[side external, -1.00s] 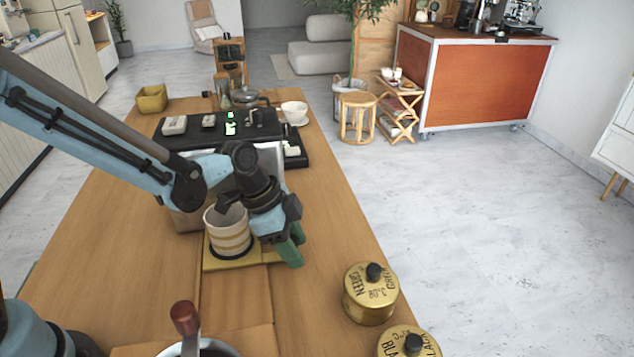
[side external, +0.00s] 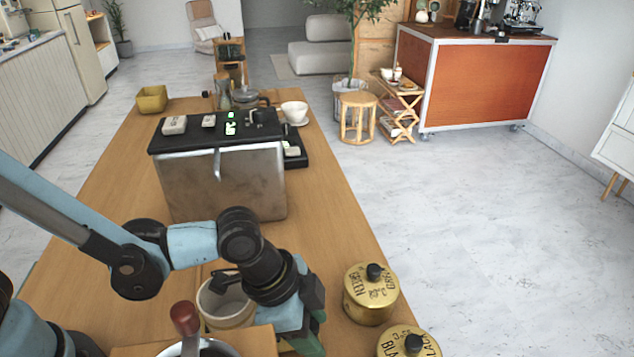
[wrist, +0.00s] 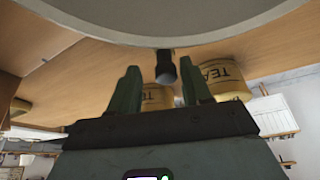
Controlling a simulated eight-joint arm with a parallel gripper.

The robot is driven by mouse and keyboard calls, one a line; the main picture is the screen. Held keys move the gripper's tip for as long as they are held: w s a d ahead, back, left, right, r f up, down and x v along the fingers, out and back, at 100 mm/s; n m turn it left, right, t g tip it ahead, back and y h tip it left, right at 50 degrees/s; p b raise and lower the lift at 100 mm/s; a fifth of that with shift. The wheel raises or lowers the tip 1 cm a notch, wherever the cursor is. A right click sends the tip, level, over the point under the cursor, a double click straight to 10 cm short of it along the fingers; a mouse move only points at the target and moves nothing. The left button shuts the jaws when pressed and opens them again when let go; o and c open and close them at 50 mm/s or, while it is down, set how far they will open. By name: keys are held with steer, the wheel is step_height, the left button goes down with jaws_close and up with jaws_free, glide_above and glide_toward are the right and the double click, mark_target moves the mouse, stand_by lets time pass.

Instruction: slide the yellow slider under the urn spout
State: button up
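The urn (side external: 225,190) is a metal box with a dark top. A small light spout (side external: 217,165) hangs on its near face. A beige cup (side external: 225,310) stands well in front of the urn, on the near side of the table. The yellow slider is not clearly visible now; the cup, my gripper and the grinder cover that area. My gripper (side external: 312,335) is low, right of the cup. In the wrist view its fingers (wrist: 160,85) are apart, with a dark peg (wrist: 165,66) between them and clear space on both sides. I cannot tell what the peg belongs to.
A grinder with a red-brown knob (side external: 184,318) stands at the near edge. Two gold tins, one marked green (side external: 370,297) and one marked black (side external: 408,345), stand right of my gripper. The wooden tabletop (side external: 325,225) is clear beside the urn.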

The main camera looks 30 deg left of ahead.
steer(key=v, duration=1.2)
steer(key=w+a+n+t+y, duration=0.2)
steer(key=a+n, duration=0.4)
steer(key=a, duration=0.5)
steer(key=w+a+n+t+y, duration=0.25)
steer(key=a+n, duration=0.35)
steer(key=a, duration=0.4)
steer(key=s+d+r+m+g, duration=0.3)
steer(key=d+r+m, duration=0.1)
steer(key=d, duration=0.3)
steer(key=s+d+r+m+g, duration=0.3)
steer(key=d+r+m+g, duration=0.1)
steer(key=d+r, duration=0.3)
steer(key=shift+s+d+r+m, duration=0.2)
steer(key=shift+d+r+m, duration=0.1)
steer(key=shift+d+m, duration=0.15)
steer(key=shift+h, duration=0.25)
